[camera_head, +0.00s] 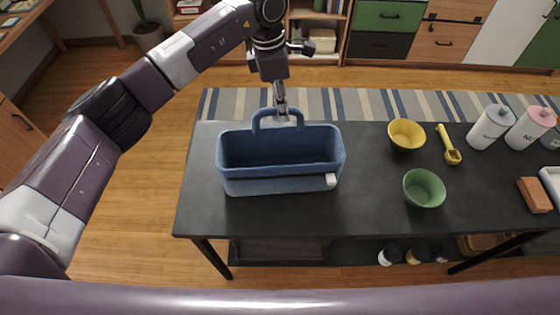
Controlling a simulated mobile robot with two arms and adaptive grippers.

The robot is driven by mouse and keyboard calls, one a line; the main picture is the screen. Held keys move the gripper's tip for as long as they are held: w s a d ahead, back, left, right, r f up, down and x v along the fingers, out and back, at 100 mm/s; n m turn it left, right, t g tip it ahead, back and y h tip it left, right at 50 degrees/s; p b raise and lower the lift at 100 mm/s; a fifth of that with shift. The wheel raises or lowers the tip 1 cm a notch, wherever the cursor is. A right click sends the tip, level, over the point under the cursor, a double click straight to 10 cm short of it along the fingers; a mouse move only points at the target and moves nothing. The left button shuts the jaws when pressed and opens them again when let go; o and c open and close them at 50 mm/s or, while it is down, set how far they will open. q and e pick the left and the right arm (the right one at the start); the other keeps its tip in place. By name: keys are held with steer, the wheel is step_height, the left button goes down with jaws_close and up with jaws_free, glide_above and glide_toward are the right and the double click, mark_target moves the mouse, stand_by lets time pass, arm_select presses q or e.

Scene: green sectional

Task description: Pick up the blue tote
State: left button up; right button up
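The blue tote (280,186) is on the left part of the dark table. It is an open box with a raised looped handle, and its inside looks empty. A small white piece shows at its front right corner. My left gripper (281,112) points down at the top of the handle (257,121), at the tote's far side. Its fingertips overlap the handle in the picture. They are too small to tell whether they are closed on it. My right gripper is not in view.
On the dark table (330,215), right of the tote, are a yellow bowl (406,134), a green bowl (424,188), a yellow scoop (449,147), a white canister (489,127), a pink-lidded canister (531,127) and a brown block (534,194). The table's front left is clear.

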mark_target(282, 127)
arm_select(q)
steer(key=shift+f, duration=0.5)
steer(key=f, duration=0.1)
steer(key=f+p, duration=0.1)
steer(key=f, duration=0.1)
steer(key=f+p, duration=0.1)
steer(key=f, duration=0.1)
steer(key=shift+s+a, duration=0.15)
steer(key=shift+s, duration=0.15)
steer(key=shift+w+f, duration=0.1)
steer(key=shift+f, duration=0.2)
steer(key=shift+c, duration=0.6)
jaws_close()
steer(key=shift+r, duration=0.1)
